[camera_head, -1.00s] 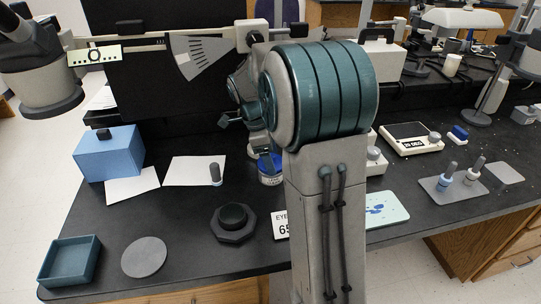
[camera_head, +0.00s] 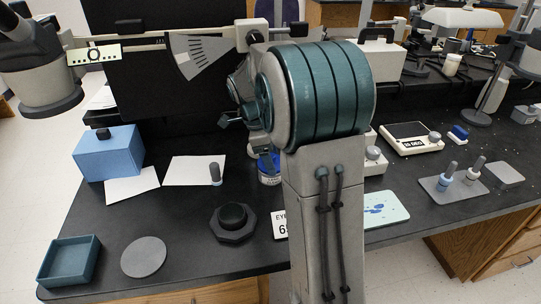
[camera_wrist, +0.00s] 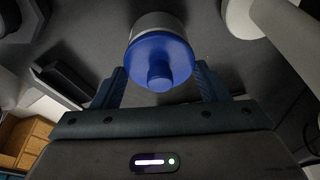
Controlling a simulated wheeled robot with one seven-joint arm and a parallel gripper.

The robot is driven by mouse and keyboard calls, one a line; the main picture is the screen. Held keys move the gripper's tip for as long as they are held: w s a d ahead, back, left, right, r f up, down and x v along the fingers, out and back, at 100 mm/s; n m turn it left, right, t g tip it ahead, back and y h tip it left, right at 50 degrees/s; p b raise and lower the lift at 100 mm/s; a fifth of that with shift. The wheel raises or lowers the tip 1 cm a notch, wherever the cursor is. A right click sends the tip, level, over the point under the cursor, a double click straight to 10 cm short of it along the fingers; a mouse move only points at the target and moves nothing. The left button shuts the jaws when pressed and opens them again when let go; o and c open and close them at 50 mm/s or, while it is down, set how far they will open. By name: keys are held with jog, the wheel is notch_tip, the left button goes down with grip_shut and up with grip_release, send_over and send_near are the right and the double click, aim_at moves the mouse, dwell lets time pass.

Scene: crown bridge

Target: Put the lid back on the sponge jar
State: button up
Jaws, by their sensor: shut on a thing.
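The blue lid (camera_wrist: 160,62) with its round knob shows in the wrist view between the two fingers of my gripper (camera_wrist: 160,76), which is shut on it. The pale jar body (camera_wrist: 155,22) shows directly beyond the lid. I cannot tell whether the lid is fully seated or slightly above the rim.
A dark octagonal base with a knob (camera_head: 234,222) and a small grey-capped bottle (camera_head: 215,174) stand left of the jar. A white sign (camera_head: 281,226) is in front. A balance-like instrument (camera_head: 255,38) rises behind. Open bench lies around the grey disc (camera_head: 144,257).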

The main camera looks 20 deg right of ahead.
jog(key=shift+f, duration=0.1)
dwell(0.7)
jog(key=o, duration=1.2)
jog(key=shift+r+p, duration=2.6)
jog(key=shift+r, duration=0.95)
grip_shut()
